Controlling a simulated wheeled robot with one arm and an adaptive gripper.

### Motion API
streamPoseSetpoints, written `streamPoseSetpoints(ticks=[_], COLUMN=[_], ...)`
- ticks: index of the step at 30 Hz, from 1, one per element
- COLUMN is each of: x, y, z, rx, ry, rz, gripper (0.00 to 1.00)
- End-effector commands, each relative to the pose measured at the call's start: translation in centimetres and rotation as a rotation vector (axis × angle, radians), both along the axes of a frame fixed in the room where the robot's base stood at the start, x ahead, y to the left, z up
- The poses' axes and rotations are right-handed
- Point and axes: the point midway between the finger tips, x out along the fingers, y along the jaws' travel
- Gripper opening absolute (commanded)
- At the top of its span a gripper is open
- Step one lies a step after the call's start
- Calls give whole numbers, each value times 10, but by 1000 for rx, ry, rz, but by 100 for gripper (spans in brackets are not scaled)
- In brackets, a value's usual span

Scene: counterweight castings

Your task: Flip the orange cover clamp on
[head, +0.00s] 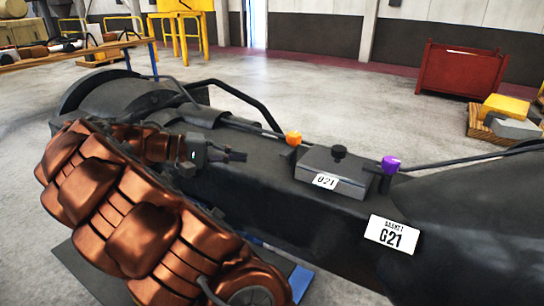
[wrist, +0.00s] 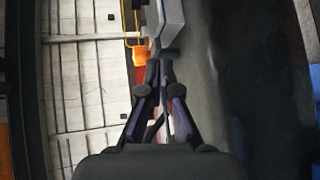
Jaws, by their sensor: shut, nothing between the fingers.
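A purple clamp (head: 391,164) stands at the cover's right end. My gripper (head: 242,156) is shut and empty, left of the orange clamp and apart from it. In the wrist view the shut fingertips (wrist: 158,68) are just below the orange clamp (wrist: 139,55) and the grey cover (wrist: 169,20). I cannot tell from the picture whether the clamp is on or off.
A dark pipe (head: 252,101) runs behind the orange clamp. A G21 plate (head: 391,234) is on the casting's front. A red bin (head: 460,70), a pallet with yellow and grey blocks (head: 505,115) and yellow stands (head: 180,30) are farther back. Open floor lies behind the casting.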

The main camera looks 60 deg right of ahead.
Motion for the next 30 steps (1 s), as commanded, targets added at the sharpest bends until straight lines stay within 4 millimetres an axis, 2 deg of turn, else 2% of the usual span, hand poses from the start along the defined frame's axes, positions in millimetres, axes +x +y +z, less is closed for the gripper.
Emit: streamPoseSetpoints(ticks=[1,6,12,18,30], x=[12,46,68,75,70], y=[-7,-20,-26,-27,-30], z=[-8,-17,-27,-29,-27], rx=[-40,-160,-236,-256,-255], ry=[26,68,91,92,95], rz=[-2,9,21,27,24], gripper=[0,0,0,0,0])
